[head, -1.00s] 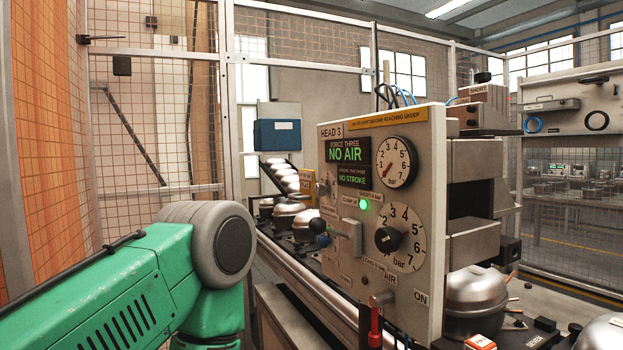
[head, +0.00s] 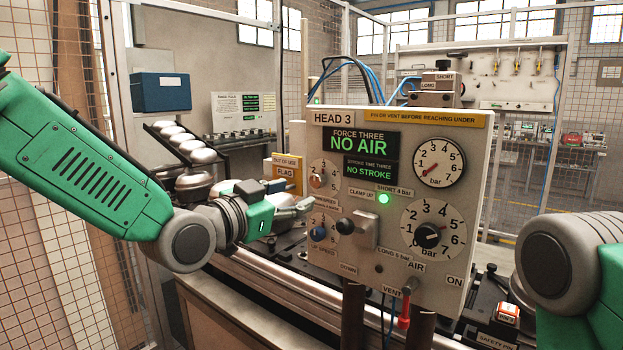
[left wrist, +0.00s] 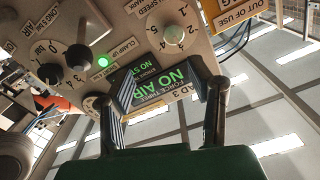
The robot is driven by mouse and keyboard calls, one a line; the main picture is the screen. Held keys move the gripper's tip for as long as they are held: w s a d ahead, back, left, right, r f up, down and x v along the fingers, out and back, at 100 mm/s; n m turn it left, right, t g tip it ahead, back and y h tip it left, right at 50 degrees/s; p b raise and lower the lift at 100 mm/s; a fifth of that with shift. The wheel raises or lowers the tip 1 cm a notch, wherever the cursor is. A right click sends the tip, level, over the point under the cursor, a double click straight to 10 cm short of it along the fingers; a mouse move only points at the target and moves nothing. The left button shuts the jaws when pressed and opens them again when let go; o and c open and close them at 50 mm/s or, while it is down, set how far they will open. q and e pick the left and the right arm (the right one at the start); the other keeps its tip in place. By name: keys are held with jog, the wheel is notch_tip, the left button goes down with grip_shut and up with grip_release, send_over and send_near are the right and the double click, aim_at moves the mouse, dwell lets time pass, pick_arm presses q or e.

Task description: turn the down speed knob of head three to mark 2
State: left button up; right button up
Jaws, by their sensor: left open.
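The head three panel (head: 400,280) faces me, with two small speed knobs on its left side. The upper knob (head: 318,180) is pale with a dial around it; its label below is small and seems to be the down speed one. It also shows in the left wrist view (left wrist: 173,35), with its numbered dial. The lower knob (head: 318,233) is blue. I cannot read the upper knob's setting for certain. My left gripper (head: 300,209) is open just left of the panel, near the two knobs. In the left wrist view its fingers (left wrist: 163,88) are apart, with nothing between them.
A clamp lever (head: 362,229) with a black ball sticks out beside the knobs. Gauge dials sit on the panel's right, and a red-handled vent valve (head: 405,310) hangs below. A yellow flag sign (head: 286,172) stands behind my left gripper. My right arm shows at the right edge.

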aim_at(315, 184)
pick_arm(q)
jog(key=w, duration=0.3)
jog(key=w+d+p, duration=0.1)
jog(key=w, duration=0.5)
jog(key=shift+d+f+p, duration=0.1)
jog(key=shift+d+p, duration=0.05)
jog(key=shift+p, duration=0.25)
jog(key=d, duration=0.4)
jog(key=shift+w+d, duration=0.25)
jog(key=shift+d, duration=0.1)
jog(key=shift+a, duration=0.2)
jog(key=c, duration=0.6)
jog(key=shift+w+a+f, duration=0.1)
jog(key=shift+a+f, duration=0.05)
jog(key=shift+a, duration=0.3)
jog(key=shift+w+a+f, duration=0.1)
jog(key=shift+a, duration=0.35)
grip_shut()
jog(key=shift+s+d, duration=0.2)
jog(key=shift+d, duration=0.05)
pick_arm(e)
jog(key=shift+a+r, duration=0.25)
jog(key=shift+r, duration=0.75)
